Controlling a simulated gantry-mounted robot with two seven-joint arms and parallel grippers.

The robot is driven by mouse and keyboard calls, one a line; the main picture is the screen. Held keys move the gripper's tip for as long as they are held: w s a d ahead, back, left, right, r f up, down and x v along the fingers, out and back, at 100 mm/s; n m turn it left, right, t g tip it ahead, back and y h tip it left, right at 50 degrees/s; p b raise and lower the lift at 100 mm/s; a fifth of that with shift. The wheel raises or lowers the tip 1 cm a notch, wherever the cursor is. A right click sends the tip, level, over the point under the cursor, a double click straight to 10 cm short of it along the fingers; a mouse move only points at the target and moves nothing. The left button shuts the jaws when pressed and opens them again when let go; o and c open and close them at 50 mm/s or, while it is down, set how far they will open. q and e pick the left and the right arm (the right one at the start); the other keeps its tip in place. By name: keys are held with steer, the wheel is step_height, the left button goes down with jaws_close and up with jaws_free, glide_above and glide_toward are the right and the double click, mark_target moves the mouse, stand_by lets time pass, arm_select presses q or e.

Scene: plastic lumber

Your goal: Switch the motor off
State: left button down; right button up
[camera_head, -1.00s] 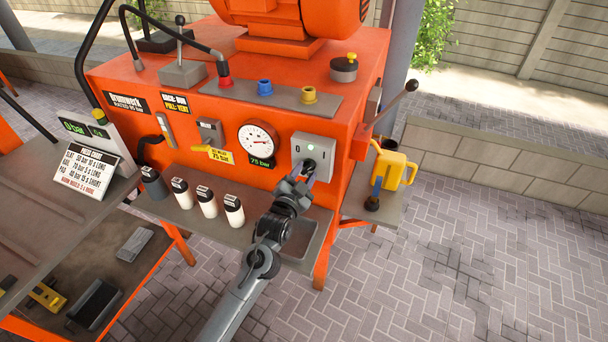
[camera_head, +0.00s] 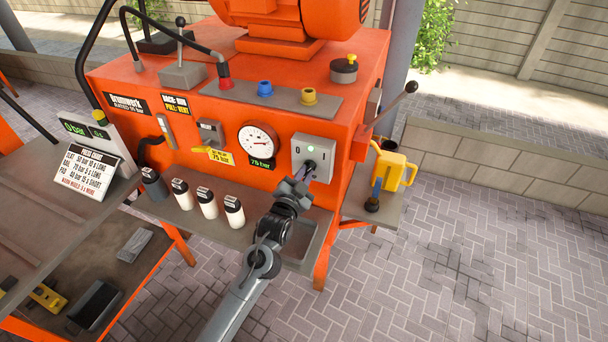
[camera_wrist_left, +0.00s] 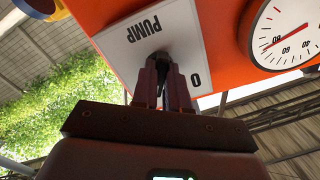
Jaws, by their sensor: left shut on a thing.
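My left gripper (camera_head: 308,172) is at the knob. In the left wrist view the left gripper's fingers (camera_wrist_left: 165,85) are closed around the dark knob (camera_wrist_left: 161,66), which they mostly hide. My right gripper is in neither view.
A pressure gauge (camera_head: 258,141) is left of the box, with a "75 bar" label under it. Several bottles (camera_head: 207,202) stand on the shelf below. A yellow jug (camera_head: 393,166) stands on a side shelf at right, under a black-knobbed lever (camera_head: 392,107).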

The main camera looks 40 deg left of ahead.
arm_select(q)
steer(key=n+p, duration=0.4)
steer(key=n, duration=0.2)
steer(key=shift+d+r+p, duration=0.1)
steer(key=shift+d+p, duration=0.05)
steer(key=shift+p, duration=0.15)
steer(key=n+p, duration=0.2)
steer(key=n, duration=0.2)
steer(key=shift+d, duration=0.1)
steer(key=n+p, duration=0.1)
steer(key=n, duration=0.2)
steer(key=shift+w, duration=0.1)
steer(key=shift+n+p, duration=0.3)
steer(key=shift+n, duration=0.1)
steer(key=c, duration=1.1)
jaws_free()
steer(key=shift+c, duration=0.2)
